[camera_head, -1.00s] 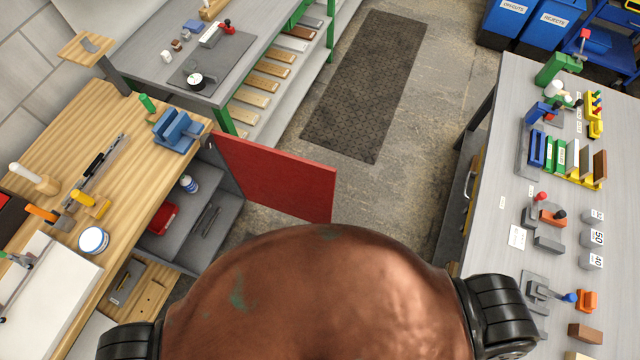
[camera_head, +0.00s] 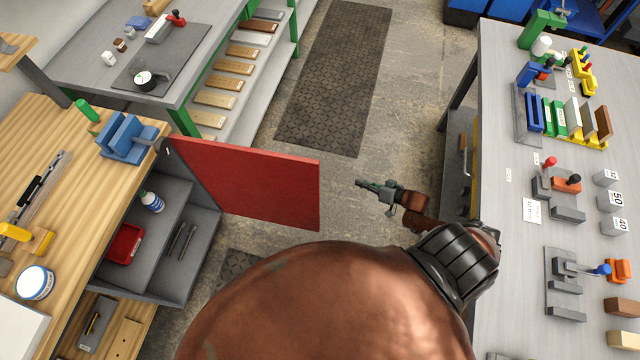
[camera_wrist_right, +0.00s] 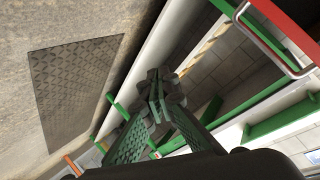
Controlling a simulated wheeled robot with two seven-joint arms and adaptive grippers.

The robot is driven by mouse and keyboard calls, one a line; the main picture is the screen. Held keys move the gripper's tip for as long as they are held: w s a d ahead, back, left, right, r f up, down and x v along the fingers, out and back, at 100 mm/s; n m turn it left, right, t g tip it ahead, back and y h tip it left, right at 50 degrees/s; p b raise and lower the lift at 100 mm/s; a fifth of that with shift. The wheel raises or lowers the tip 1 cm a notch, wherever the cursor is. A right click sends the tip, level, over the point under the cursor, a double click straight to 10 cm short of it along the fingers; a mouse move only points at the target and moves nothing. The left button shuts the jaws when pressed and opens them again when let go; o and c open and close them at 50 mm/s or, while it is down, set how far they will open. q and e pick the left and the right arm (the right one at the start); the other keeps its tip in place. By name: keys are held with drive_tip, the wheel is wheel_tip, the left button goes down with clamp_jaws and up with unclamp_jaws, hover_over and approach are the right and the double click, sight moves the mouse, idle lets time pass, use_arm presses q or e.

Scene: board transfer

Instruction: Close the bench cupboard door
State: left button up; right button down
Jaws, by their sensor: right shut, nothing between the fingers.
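The red cupboard door (camera_head: 250,185) stands wide open, sticking out to the right from the wooden bench (camera_head: 60,135) in the head view. The grey cupboard (camera_head: 205,240) is open, with its shelves showing. My right gripper (camera_head: 362,184) is shut and empty, a little to the right of the door's free edge and apart from it. In the right wrist view its green fingers (camera_wrist_right: 155,92) are together, and a red edge with a pale bar handle (camera_wrist_right: 262,40) shows at the top right, likely the door. My left gripper is out of view.
The cupboard holds a white-and-blue bottle (camera_head: 152,201), a red box (camera_head: 125,243) and dark tools. A grey bench (camera_head: 510,150) with fixtures stands on the right. Clear floor with a dark mat (camera_head: 335,80) lies beyond the door.

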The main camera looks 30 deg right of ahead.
drive_tip(key=w+a+r+m+g+y+b, duration=0.2)
drive_tip(key=a+r+m+y+b, duration=0.15)
drive_tip(key=r+y+b, duration=0.85)
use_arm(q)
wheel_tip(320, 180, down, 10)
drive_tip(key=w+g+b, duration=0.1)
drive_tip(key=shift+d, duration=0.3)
use_arm(e)
drive_tip(key=w+a+r+h, duration=0.1)
drive_tip(key=w+a, duration=0.1)
drive_tip(key=a, duration=0.9)
drive_tip(key=shift+w+a, duration=0.35)
drive_tip(key=shift+a, duration=0.05)
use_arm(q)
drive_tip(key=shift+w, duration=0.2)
use_arm(e)
drive_tip(key=shift+r, duration=0.1)
